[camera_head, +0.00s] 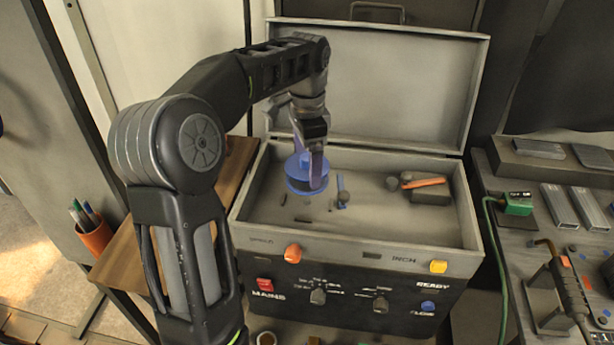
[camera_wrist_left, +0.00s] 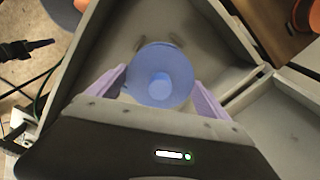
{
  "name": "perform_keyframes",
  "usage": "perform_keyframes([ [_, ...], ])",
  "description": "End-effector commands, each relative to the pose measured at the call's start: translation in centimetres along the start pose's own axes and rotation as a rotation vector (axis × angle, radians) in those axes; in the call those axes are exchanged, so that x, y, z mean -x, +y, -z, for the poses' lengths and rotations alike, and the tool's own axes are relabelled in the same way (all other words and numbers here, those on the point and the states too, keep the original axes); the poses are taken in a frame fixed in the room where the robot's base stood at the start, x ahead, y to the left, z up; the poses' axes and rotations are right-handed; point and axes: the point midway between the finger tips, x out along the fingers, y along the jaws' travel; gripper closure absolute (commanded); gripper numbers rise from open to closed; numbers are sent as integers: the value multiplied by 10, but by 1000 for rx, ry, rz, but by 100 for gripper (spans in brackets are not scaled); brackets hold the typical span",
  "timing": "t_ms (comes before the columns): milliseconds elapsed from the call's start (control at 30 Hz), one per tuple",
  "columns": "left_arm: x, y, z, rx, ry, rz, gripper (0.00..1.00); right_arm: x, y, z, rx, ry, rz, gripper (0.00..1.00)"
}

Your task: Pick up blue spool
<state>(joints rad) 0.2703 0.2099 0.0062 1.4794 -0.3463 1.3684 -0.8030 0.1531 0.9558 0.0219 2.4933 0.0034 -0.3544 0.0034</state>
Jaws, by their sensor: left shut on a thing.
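The blue spool (camera_head: 298,180) is a round blue flanged piece with a small hub on top. It is inside the open grey box (camera_head: 390,225), toward its left side. My left gripper (camera_head: 316,172) points down into the box and is shut on the spool. In the left wrist view the spool (camera_wrist_left: 160,76) lies between the two pale purple fingers of the left gripper (camera_wrist_left: 160,84). I cannot tell whether the spool touches the box floor. My right gripper is not in view.
The raised lid (camera_head: 395,85) stands behind the box. Inside the box lie an orange-handled tool (camera_head: 423,183), a dark block (camera_head: 431,197) and a small blue piece (camera_head: 341,187). An orange pen cup (camera_head: 95,236) stands left. A cluttered bench (camera_head: 525,225) is on the right.

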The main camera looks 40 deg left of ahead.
Motion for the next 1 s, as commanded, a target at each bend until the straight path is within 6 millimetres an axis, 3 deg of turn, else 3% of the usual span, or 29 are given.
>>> perform_keyframes([
  [33,12,-1,1,0,4,4,83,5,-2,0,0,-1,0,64],
  [200,24,0,0,0,3,3,83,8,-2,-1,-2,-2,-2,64],
  [1000,24,0,0,0,2,2,83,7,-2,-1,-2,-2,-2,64],
])
